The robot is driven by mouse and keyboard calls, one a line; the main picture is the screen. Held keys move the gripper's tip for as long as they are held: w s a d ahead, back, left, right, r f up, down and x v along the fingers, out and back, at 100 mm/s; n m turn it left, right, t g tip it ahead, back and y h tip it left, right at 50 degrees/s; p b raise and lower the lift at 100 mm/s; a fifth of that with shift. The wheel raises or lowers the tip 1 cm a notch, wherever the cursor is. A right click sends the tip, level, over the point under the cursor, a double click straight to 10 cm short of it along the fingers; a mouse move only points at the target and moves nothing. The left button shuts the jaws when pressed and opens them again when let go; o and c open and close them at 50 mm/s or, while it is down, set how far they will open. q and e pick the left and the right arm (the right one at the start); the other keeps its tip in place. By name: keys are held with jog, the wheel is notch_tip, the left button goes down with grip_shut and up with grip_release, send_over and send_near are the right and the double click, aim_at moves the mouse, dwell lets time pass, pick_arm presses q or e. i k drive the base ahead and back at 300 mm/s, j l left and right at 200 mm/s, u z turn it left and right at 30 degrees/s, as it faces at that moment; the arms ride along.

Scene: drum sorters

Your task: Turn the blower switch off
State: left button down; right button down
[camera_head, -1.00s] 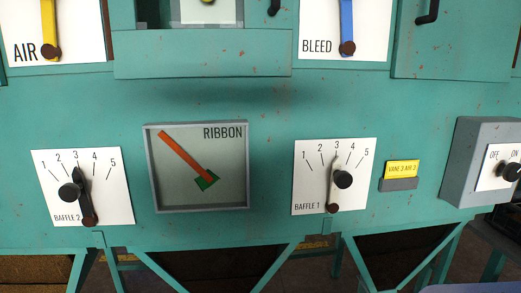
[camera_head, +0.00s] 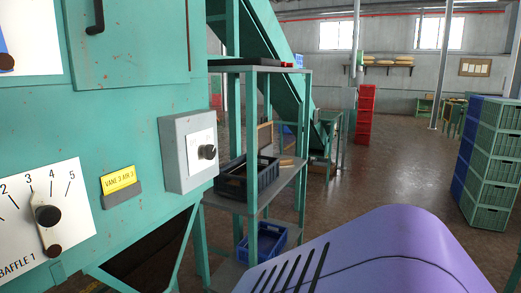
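A grey switch box (camera_head: 172,155) is mounted on the green machine's right end. Its white plate carries a round black knob (camera_head: 207,152). The plate is seen at a steep angle, so its lettering and the knob's setting cannot be read now; a second ago it showed OFF at left and ON at right. No blower label is legible on it. Neither of my grippers is in view.
The baffle 1 dial (camera_head: 45,215) and a yellow vane card (camera_head: 119,180) are left of the box. A green shelf rack (camera_head: 262,185) holds dark crates beyond it. A purple slotted cover (camera_head: 370,250) fills the bottom; I cannot tell whose. Open floor (camera_head: 390,165) lies right.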

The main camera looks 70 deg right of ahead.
aim_at(208, 152)
jog(key=z, duration=1.95)
